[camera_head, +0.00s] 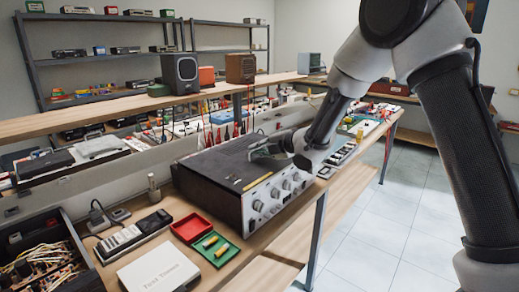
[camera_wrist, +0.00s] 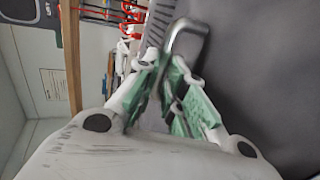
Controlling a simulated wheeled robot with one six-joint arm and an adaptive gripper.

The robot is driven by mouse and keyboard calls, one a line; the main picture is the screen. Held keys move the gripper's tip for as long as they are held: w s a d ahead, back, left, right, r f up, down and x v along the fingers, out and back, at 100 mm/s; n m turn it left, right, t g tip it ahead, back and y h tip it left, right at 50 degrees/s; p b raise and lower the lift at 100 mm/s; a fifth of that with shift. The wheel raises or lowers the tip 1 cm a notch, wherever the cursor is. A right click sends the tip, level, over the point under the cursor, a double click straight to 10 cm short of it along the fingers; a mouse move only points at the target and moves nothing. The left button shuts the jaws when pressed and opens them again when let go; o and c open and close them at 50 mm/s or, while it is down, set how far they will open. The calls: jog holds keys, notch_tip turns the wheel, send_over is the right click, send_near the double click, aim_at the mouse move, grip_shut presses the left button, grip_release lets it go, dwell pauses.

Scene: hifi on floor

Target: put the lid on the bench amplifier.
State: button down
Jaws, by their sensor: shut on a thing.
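The bench amplifier (camera_head: 262,206) stands on the bench, a dark box with a silver front panel of knobs. Its top is covered by a flat dark panel (camera_head: 215,163), which appears to be the lid; I cannot tell whether it is fully seated. A yellow strip (camera_head: 257,182) lies on top near the front edge. My gripper (camera_head: 265,152) is at the back right of this top. In the wrist view its green-padded fingers (camera_wrist: 170,82) are shut at a bent metal handle (camera_wrist: 187,32) on a dark grey surface (camera_wrist: 265,70). The fingers partly hide the handle.
Left of the amplifier are a red tray (camera_head: 187,237), a green tray (camera_head: 228,256) with yellow cylinders, a white box (camera_head: 160,270) and an open case of wiring (camera_head: 35,262). Cables and small devices crowd the bench behind. Open floor (camera_head: 400,225) lies to the right.

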jog(key=shift+f, duration=0.35)
dwell(0.7)
jog(key=c, duration=1.4)
grip_release()
jog(key=shift+f, duration=0.15)
